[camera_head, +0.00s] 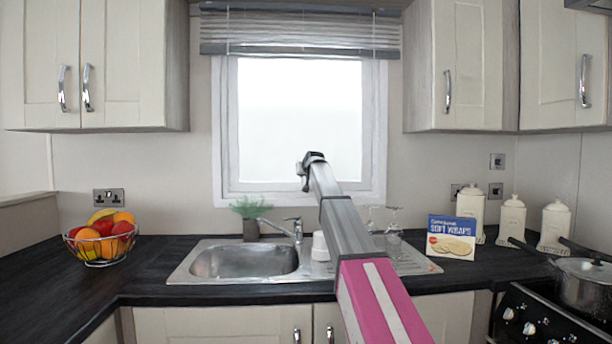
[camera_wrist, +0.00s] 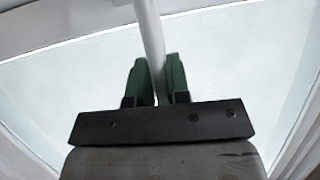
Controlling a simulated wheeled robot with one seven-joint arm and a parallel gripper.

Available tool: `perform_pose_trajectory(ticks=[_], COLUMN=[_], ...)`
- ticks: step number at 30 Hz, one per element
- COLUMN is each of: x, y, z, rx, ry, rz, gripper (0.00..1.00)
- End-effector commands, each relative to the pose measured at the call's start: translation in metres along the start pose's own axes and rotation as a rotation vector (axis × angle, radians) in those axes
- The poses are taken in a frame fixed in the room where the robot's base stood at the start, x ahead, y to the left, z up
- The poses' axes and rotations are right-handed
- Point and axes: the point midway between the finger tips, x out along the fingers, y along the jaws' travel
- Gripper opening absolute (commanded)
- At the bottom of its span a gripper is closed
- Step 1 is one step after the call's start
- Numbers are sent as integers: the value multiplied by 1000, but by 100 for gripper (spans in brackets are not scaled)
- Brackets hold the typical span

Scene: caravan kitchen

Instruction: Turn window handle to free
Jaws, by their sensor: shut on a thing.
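The window (camera_head: 300,120) with a white frame is in the middle of the back wall in the head view. My arm reaches up over the sink to the lower part of the window. My gripper (camera_head: 305,168) is at the pane's lower edge there, and the handle is hidden behind it. In the wrist view the two green fingers of my gripper (camera_wrist: 157,85) are shut on a slim white bar, the window handle (camera_wrist: 148,30). The handle stands upright between the fingers and runs up out of the picture. The bright pane lies behind it.
A sink (camera_head: 245,262) with a tap (camera_head: 292,228) lies below the window, with a small plant (camera_head: 250,208) behind it. Glasses (camera_head: 393,230) stand right of my arm. A fruit bowl (camera_head: 100,240) is at left, a wraps box (camera_head: 452,238) at right.

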Motion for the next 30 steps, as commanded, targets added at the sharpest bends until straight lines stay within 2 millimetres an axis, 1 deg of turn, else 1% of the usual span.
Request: perform_pose_trajectory(ticks=[16,17,18,19,26,30], x=[0,0,0,0,0,-3], y=[-2,-2,-2,-2,-2,-2], z=[2,2,2,2,1,1], rx=[-25,-25,-24,-24,-22,-21], ry=[-10,-10,-9,-9,-6,-6], rz=[9,8,8,8,8,9], gripper=[0,23,36,41,41,41])
